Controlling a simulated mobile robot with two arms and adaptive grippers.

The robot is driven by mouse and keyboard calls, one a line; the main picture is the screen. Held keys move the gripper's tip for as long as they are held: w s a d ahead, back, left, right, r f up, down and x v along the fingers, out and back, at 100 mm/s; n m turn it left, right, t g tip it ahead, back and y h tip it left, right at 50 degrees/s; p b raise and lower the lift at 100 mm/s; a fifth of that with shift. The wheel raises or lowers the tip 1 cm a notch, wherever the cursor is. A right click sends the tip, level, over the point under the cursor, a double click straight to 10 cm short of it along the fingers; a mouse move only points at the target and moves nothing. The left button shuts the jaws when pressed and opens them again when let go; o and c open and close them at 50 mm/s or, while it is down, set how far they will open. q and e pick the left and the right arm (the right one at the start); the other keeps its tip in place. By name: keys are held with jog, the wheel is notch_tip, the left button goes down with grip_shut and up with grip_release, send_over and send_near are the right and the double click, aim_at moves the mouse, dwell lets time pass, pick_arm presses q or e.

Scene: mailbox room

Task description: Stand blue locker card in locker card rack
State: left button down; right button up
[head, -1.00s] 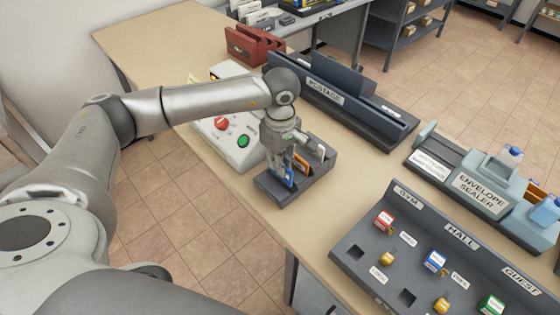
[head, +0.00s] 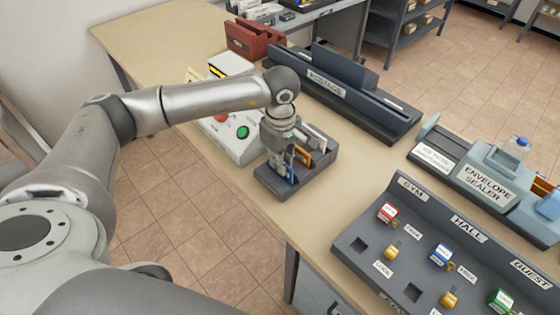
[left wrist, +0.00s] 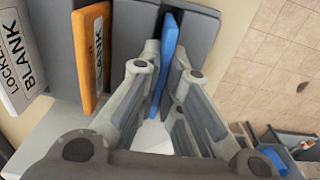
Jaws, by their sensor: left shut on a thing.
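The locker card rack (head: 318,178) is a dark grey slotted block near the table's front edge. My left gripper (head: 284,166) is over its near left end, shut on the blue locker card (head: 291,173). In the left wrist view the blue card (left wrist: 168,48) shows edge-on between the fingers (left wrist: 160,95), beside the rack's grey dividers (left wrist: 200,38). I cannot tell how deep it sits in the slot. An orange card (left wrist: 91,48) and a white card (left wrist: 20,60) stand in other slots. My right gripper is not in view.
A control box (head: 246,140) with red and green buttons stands left of the rack. A dark postage unit (head: 345,98) is behind it. A key panel (head: 425,245) and an envelope sealer (head: 487,178) are to the right. Bare tabletop (head: 350,175) lies between.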

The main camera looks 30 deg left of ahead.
pick_arm(q)
jog(key=shift+s+f, duration=0.2)
jog(key=shift+f, duration=0.1)
jog(key=c, duration=1.5)
grip_release()
jog(key=shift+s+f, duration=0.1)
jog(key=shift+w+f, duration=0.1)
jog(key=shift+w, duration=0.1)
jog(key=shift+w+r+p, duration=0.1)
jog(key=shift+r+p, duration=1.55)
jog(key=shift+r, duration=2.15)
